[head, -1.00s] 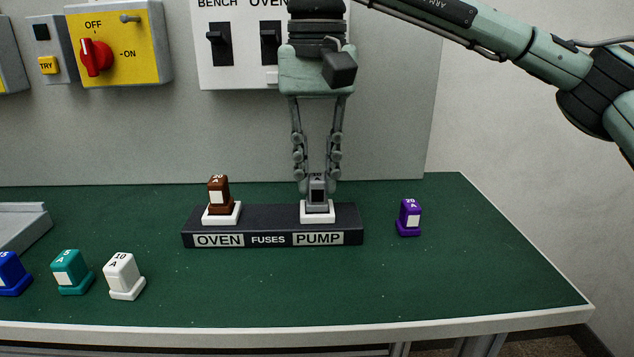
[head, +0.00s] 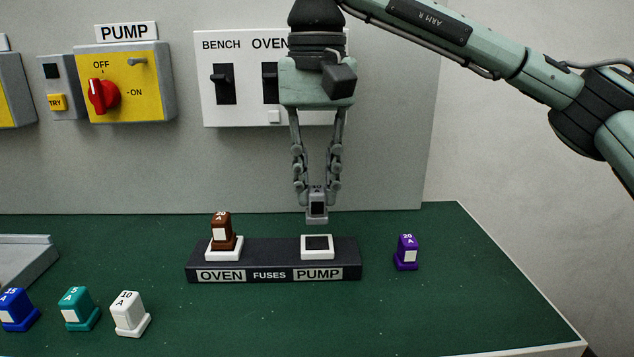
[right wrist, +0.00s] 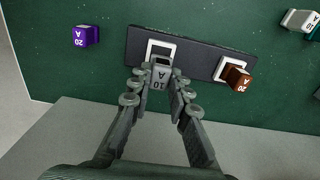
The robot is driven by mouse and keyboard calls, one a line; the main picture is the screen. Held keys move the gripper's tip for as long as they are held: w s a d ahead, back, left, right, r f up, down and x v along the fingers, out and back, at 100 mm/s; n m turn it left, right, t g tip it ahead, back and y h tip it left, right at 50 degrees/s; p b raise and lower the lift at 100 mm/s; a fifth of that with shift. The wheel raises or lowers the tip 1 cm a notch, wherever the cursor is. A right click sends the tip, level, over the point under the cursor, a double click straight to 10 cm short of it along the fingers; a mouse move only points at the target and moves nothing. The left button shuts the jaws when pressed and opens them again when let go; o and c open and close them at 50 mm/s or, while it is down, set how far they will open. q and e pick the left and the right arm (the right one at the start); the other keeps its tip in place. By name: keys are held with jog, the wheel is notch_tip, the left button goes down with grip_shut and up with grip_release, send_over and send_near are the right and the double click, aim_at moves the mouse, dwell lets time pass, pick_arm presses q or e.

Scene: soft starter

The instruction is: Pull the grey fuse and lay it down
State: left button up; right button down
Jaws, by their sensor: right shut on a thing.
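The grey fuse (head: 317,207) is held between the fingertips of my right gripper (head: 317,194), which is shut on it. The fuse hangs upright above the PUMP socket (head: 317,254), clear of it, and the white-rimmed socket shows a dark empty opening. In the right wrist view the grey fuse (right wrist: 161,76) sits between the fingertips, with "10 A" on its top. The black fuse block (head: 268,262) stands on the green bench top. A brown fuse (head: 222,232) stands in its OVEN socket. My left gripper is not in view.
A purple fuse (head: 406,252) stands right of the block. White (head: 130,313), teal (head: 78,309) and blue (head: 17,309) fuses stand at front left, near a grey tray (head: 30,258). The bench right of the purple fuse is clear. A yellow PUMP switch (head: 125,85) is on the wall panel.

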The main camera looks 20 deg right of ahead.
jog(key=shift+r+p, duration=0.8)
jog(key=shift+r, duration=0.35)
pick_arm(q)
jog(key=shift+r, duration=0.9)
